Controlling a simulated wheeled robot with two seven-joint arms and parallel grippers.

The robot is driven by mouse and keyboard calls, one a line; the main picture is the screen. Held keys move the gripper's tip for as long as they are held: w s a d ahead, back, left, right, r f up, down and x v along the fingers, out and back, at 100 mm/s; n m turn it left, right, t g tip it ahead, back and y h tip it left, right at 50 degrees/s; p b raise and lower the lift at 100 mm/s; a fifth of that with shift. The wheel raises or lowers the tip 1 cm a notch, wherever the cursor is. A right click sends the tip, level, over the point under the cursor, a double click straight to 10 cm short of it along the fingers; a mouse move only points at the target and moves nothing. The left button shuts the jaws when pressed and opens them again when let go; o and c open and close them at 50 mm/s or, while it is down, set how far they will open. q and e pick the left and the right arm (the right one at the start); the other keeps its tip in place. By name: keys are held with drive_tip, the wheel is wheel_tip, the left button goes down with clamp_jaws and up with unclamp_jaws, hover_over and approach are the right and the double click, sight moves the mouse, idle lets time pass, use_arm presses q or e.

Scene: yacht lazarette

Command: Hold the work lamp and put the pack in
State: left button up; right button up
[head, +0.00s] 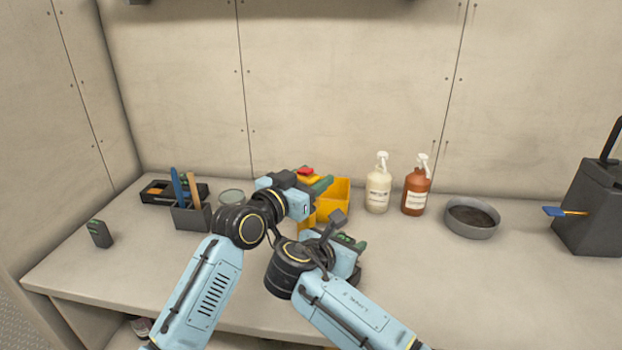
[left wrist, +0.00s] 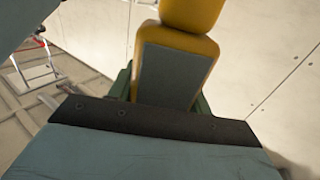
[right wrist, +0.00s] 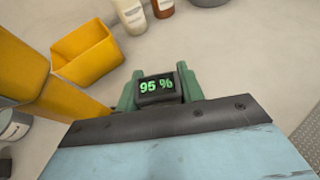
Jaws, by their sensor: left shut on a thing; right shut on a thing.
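The yellow work lamp (left wrist: 190,14) is between the green fingers of my left gripper (left wrist: 168,88), which is shut on it; a grey panel faces the left wrist camera. In the head view my left gripper (head: 318,187) hides much of the lamp. My right gripper (right wrist: 158,92) is shut on a small dark pack (right wrist: 157,88) with a green "95 %" display. In the head view my right gripper (head: 348,243) is lower and nearer than the left. The pack is apart from the lamp, whose yellow body (right wrist: 20,70) shows at left in the right wrist view.
A yellow open bin (head: 340,188) stands behind the grippers. A second dark pack (head: 99,234) stands at the bench's left. A pen holder (head: 192,218), black tray (head: 157,196), two pump bottles (head: 378,190) and a round grey dish (head: 472,218) surround them. The bench's front right is clear.

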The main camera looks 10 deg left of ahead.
drive_tip(key=shift+f, duration=2.35)
drive_tip(key=o, duration=1.1)
drive_tip(key=shift+f, duration=0.1)
drive_tip(key=v, duration=1.2)
use_arm(q)
drive_tip(key=o, duration=1.4)
drive_tip(key=shift+c, duration=0.2)
drive_tip(key=shift+s, duration=0.1)
drive_tip(key=v, duration=1.2)
